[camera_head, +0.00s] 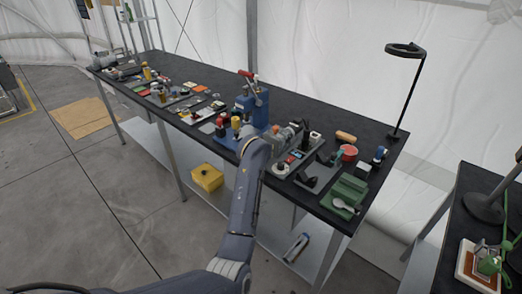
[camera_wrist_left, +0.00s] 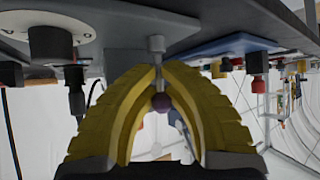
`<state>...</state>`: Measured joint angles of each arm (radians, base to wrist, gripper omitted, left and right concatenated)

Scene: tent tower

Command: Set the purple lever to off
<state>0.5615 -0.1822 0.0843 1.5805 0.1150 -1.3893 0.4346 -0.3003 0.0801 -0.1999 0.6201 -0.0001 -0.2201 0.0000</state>
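In the left wrist view, the purple lever shows as a round purple knob (camera_wrist_left: 161,102) on a short grey metal stem (camera_wrist_left: 157,48), which is fixed to a dark grey panel (camera_wrist_left: 125,64). My left gripper (camera_wrist_left: 157,70) has its two yellow fingers arched around the knob, with the tips closed in on the stem. The knob sits between the fingers. In the head view, my left arm reaches over the front edge of the black table (camera_head: 340,112), and its wrist hides the lever. My right gripper is in neither view.
A blue press with a red handle (camera_head: 252,98) stands behind my left wrist. To its right are a red bowl (camera_head: 348,152), a green tray (camera_head: 347,192) and a black lamp (camera_head: 410,85). A yellow box (camera_head: 207,177) is under the table. The table's back strip is clear.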

